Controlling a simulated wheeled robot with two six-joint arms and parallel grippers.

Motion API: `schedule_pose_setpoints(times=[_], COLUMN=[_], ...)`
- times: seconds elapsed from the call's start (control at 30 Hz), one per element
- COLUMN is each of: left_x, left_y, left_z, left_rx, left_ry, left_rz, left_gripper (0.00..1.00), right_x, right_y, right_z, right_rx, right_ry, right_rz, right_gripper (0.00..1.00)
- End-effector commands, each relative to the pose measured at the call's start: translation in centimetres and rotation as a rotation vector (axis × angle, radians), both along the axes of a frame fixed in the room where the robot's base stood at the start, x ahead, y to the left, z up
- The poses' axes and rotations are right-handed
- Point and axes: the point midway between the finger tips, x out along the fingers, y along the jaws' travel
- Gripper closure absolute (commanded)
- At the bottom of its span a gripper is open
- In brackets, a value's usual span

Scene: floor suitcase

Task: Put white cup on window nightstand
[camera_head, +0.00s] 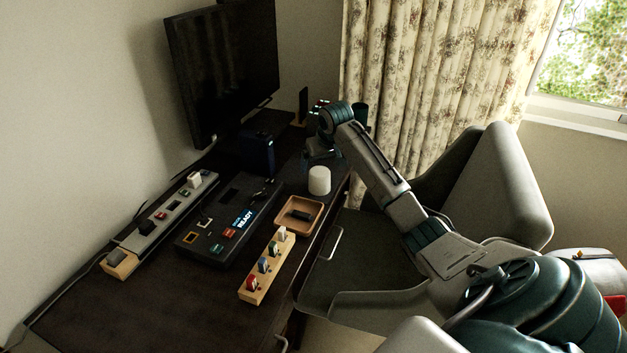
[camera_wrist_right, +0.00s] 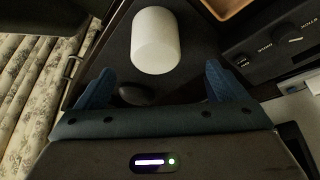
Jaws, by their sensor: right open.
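The white cup (camera_head: 319,180) stands on the dark desk near its right edge, just beyond a wooden tray. In the right wrist view the cup (camera_wrist_right: 155,40) lies ahead of my right gripper (camera_wrist_right: 158,82), between the lines of its two blue fingers. The fingers are apart with nothing held, and a gap separates them from the cup. In the head view my right gripper (camera_head: 318,153) is over the desk, just behind the cup, partly hidden by its own wrist. My left gripper is not in view. I cannot make out the window nightstand for certain.
A wooden tray (camera_head: 299,215) and a peg block (camera_head: 266,267) lie in front of the cup. A black control box (camera_head: 226,228) and a monitor (camera_head: 222,75) are to the left. A grey chair (camera_head: 497,190) stands right of the desk, by the curtain (camera_head: 430,70).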

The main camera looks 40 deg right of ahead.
Motion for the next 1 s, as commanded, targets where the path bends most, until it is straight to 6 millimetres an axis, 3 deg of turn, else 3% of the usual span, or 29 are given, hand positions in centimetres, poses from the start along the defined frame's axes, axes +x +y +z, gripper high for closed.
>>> schedule_pose_setpoints(times=[0.1,0.37,0.63,0.93,1.0], left_x=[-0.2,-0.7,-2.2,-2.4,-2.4], left_y=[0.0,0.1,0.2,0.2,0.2], left_z=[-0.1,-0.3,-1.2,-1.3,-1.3], left_rx=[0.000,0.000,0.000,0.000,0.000], left_ry=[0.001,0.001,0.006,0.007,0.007], left_rz=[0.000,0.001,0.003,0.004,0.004], left_gripper=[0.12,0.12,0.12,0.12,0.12], right_x=[0.7,1.5,2.8,3.0,3.0], right_y=[-0.2,-0.6,-1.4,-1.4,-1.4], right_z=[-1.8,-3.8,-7.3,-8.0,-8.0], right_rx=[0.002,0.000,0.000,-0.002,-0.002], right_ry=[0.002,0.001,-0.001,-0.002,-0.002], right_rz=[-0.001,0.001,0.000,0.003,0.003], right_gripper=[0.08,0.08,0.08,0.08,0.18])
